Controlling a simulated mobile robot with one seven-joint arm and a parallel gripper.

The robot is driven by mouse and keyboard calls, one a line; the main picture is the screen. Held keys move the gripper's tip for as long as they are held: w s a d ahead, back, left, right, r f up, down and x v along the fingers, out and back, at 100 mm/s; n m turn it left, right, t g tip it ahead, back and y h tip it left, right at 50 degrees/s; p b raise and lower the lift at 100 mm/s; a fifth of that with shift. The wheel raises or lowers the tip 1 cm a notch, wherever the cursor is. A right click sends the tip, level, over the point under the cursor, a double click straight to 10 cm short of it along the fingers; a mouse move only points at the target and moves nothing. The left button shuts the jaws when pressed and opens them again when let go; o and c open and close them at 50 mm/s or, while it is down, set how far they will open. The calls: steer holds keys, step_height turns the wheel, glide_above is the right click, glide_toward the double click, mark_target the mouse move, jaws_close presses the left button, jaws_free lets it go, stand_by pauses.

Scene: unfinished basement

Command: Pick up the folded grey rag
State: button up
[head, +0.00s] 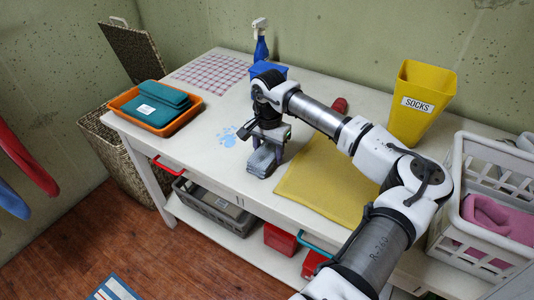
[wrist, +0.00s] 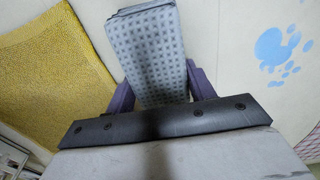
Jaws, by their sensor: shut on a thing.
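The folded grey rag (head: 262,161) is on the white table near its front edge, below my gripper in the head view. In the wrist view the rag (wrist: 150,52) is grey with a dark square pattern and sits between the two purple fingers of my gripper (wrist: 158,92). My gripper (head: 266,150) points down and is shut on the rag. I cannot tell whether the rag is clear of the table top.
A yellow mat (head: 325,180) lies right of the rag. A blue spill (head: 227,137) lies left. Behind are a blue spray bottle (head: 261,42) and blue box (head: 268,70). An orange tray (head: 155,125), yellow socks bin (head: 422,105) and white basket (head: 450,190) stand around.

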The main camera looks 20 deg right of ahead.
mark_target(268, 149)
step_height(268, 149, up, 20)
steer(key=b, duration=0.2)
steer(key=shift+b, duration=0.3)
steer(key=o, duration=0.3)
steer(key=shift+f, duration=0.1)
steer(key=shift+c, duration=1)
steer(key=shift+s, duration=0.1)
